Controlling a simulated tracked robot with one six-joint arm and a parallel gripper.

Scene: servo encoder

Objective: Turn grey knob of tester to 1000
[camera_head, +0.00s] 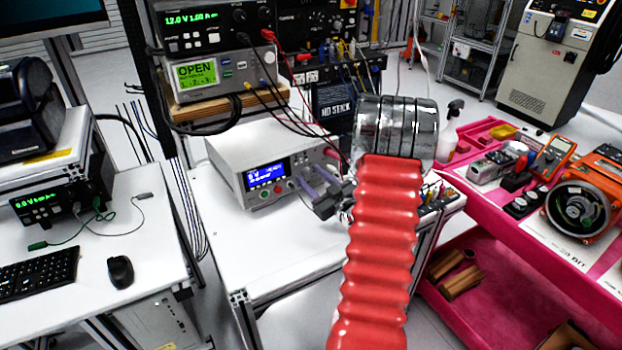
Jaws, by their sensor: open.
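The tester (258,147) is a light grey box on the white table in the middle. Its front has a lit blue display (266,175), with small white characters too blurred to read surely. My gripper (309,182) is open at the right part of the tester's front panel, with its fingers pointing left towards the panel. I cannot make out the grey knob clearly; the fingers cover part of the panel there. I cannot tell whether the fingers are around the knob or touch it. The number it points to is not readable.
Stacked instruments (198,73) stand behind the tester, with black and red cables hanging down near its right side. My red-sleeved arm hides the table's right part. A pink cart (470,214) with tools stands at right. The white table's front (250,245) is clear.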

